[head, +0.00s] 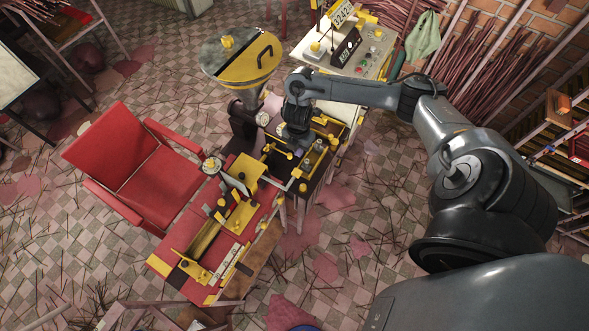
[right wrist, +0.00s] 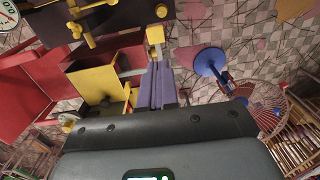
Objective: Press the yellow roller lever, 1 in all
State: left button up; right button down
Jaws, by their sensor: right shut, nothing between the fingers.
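The extruder machine (head: 232,215) stands in the middle of the head view, with red and yellow parts and several yellow rollers and knobs. My right gripper (head: 298,152) points down over its upper right part and hides some of the small yellow parts there. In the right wrist view the gripper's fingers (right wrist: 157,68) are shut with nothing between them. A yellow lever-like part (right wrist: 155,35) with a rounded yellow end lies just beyond the fingertips; I cannot tell whether they touch. I cannot tell for certain which yellow part is the roller lever. My left gripper is not in view.
A red armchair (head: 138,160) stands left of the machine. A round hopper (head: 240,62) rises behind it. A control panel (head: 345,45) with buttons is at the back. Thin sticks litter the tiled floor.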

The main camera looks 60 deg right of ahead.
jog(key=shift+w+a+r, duration=0.15)
jog(key=shift+w, duration=0.15)
send_near(297, 173)
notch_tip(297, 173, down, 6)
jog(key=shift+s+r+b, duration=0.1)
jog(key=shift+b, duration=0.35)
jog(key=shift+f, duration=0.55)
